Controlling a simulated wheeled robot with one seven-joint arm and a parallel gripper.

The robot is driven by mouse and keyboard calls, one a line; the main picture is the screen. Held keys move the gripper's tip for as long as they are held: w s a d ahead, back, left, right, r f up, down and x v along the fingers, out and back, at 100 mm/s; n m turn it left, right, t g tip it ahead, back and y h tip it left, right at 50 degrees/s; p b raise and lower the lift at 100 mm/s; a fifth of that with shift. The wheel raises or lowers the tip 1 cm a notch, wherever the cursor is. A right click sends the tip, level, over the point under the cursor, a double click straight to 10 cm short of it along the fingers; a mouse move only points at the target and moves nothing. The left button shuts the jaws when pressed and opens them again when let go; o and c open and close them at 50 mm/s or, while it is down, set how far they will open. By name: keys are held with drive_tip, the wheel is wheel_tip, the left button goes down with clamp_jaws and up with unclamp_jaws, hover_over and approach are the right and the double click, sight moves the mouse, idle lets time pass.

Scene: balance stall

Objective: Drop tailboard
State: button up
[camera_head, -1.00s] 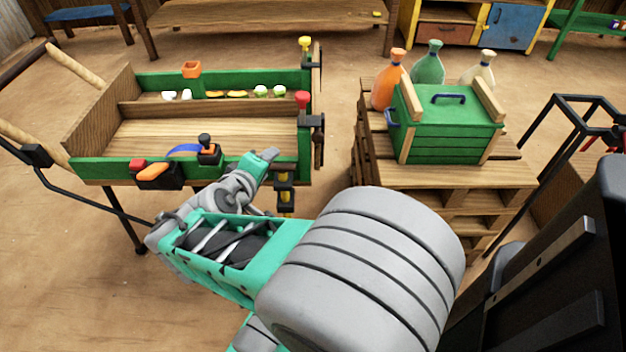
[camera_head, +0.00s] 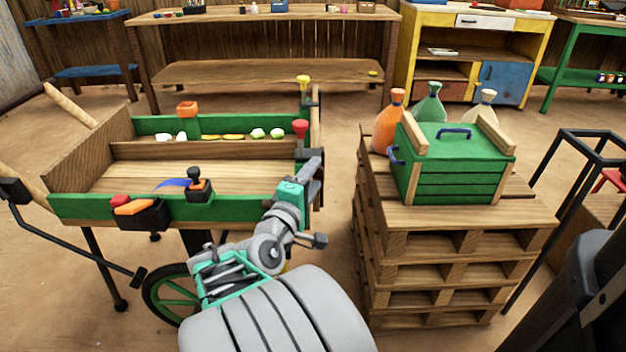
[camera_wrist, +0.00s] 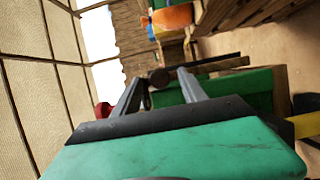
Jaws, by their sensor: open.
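The green-sided cart (camera_head: 90,207) stands at the left of the head view. Its tailboard (camera_head: 316,125) stands upright at the right end, seen nearly edge-on. A red knob (camera_head: 300,127) and a yellow knob (camera_head: 303,80) top the near and far corners there. My gripper (camera_head: 314,168) is at the near right corner, below the red knob, and partly covers the tailboard. In the wrist view my gripper (camera_wrist: 158,74) is open, with a dark round-ended bar (camera_wrist: 215,66) showing between and beyond the fingers. Contact cannot be told. The red knob (camera_wrist: 103,109) is left of the fingers.
A pallet stack (camera_head: 450,215) stands right of the cart, bearing a green crate (camera_head: 450,180) and orange, green and cream sacks. A floor gap separates the stack from the cart's end. Long benches and a yellow cabinet (camera_head: 405,55) line the back.

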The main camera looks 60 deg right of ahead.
drive_tip(key=shift+d, duration=0.15)
clamp_jaws()
idle(0.4)
idle(1.0)
